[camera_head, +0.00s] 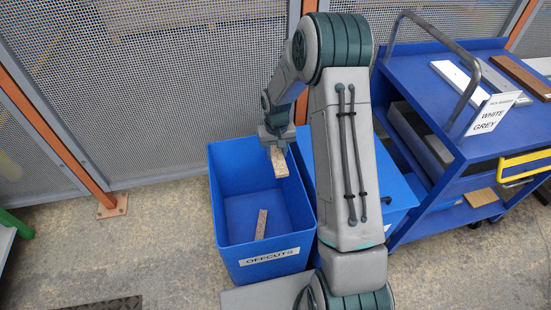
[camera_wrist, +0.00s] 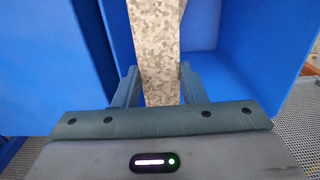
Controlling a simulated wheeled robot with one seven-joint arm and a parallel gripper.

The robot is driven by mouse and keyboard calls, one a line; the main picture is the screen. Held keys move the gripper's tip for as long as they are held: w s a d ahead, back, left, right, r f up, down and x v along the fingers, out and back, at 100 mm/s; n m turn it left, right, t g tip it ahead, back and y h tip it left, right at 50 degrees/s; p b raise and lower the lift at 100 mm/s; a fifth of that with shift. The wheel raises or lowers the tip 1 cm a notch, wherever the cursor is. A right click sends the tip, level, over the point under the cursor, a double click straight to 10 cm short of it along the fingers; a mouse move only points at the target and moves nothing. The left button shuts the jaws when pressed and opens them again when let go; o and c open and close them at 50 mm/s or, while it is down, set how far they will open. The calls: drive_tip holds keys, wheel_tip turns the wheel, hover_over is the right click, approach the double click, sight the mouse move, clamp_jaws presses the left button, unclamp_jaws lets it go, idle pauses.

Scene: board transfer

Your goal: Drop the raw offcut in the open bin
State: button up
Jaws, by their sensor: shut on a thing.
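My gripper (camera_head: 275,137) is shut on a speckled brown raw offcut (camera_head: 279,163), which hangs below the fingers. In the head view it is over the back right part of the open blue bin (camera_head: 268,254) labelled OFFCUTS. In the wrist view the offcut (camera_wrist: 155,45) stands between the two fingers (camera_wrist: 158,92), with the bin's blue inner walls (camera_wrist: 225,75) behind it. Another speckled piece (camera_head: 261,224) lies inside the bin, near its front.
A second blue bin (camera_head: 395,190) with a blue top stands right of the open one, partly hidden by my arm. A blue trolley (camera_head: 415,75) at the right carries boards and a WHITE/GREY sign (camera_head: 490,113). A mesh fence (camera_head: 190,80) runs behind.

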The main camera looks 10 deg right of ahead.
sight(276, 153)
drive_tip(key=shift+w+r, duration=0.25)
drive_tip(key=shift+r, duration=0.05)
drive_tip(key=shift+a, duration=0.1)
drive_tip(key=shift+f+b, duration=1.3)
drive_tip(key=shift+f, duration=0.5)
drive_tip(key=o, duration=1.1)
drive_tip(key=shift+r, duration=0.15)
wheel_tip(276, 153, up, 14)
drive_tip(key=shift+f+p, duration=0.2)
drive_tip(key=shift+p, duration=0.85)
drive_tip(key=shift+s+r, duration=0.1)
